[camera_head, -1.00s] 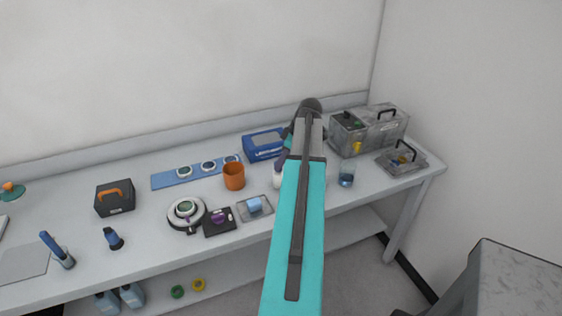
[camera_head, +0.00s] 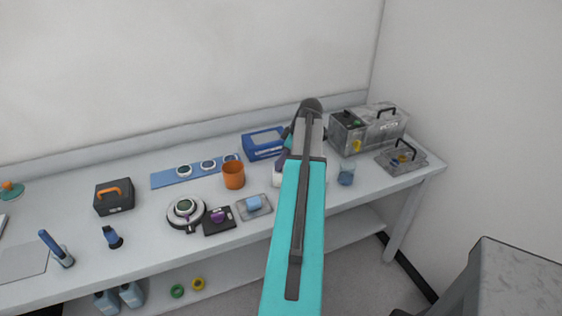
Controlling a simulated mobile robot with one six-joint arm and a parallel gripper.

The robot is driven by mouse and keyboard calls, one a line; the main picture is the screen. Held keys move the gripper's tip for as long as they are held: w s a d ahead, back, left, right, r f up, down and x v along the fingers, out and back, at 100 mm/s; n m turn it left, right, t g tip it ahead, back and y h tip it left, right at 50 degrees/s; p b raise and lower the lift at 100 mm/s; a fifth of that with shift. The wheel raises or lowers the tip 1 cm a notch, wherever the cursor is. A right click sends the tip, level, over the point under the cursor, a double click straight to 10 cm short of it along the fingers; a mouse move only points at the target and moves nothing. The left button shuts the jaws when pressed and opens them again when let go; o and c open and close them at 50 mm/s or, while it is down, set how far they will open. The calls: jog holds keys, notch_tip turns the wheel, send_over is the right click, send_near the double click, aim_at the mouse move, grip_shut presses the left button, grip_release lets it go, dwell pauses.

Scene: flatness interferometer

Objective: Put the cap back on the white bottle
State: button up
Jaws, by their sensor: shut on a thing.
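A small dark part of my gripper (camera_head: 282,158) shows at the arm's left edge. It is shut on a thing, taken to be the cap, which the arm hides. The white bottle (camera_head: 277,178) shows only as a white sliver just below the gripper, left of the arm. Its top and the exact gap between it and the gripper cannot be told.
An orange cup (camera_head: 233,176) stands left of the bottle, with a blue box (camera_head: 264,143) behind. A clear tray (camera_head: 254,207) lies in front.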

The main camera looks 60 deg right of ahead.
jog(key=shift+s+f, duration=0.1)
jog(key=shift+f, duration=0.15)
jog(key=o, duration=1.6)
jog(key=shift+r, duration=0.1)
jog(key=shift+c, duration=0.2)
jog(key=shift+r, duration=0.1)
jog(key=shift+r+p, duration=1.65)
jog(key=shift+r, duration=1.8)
grip_shut()
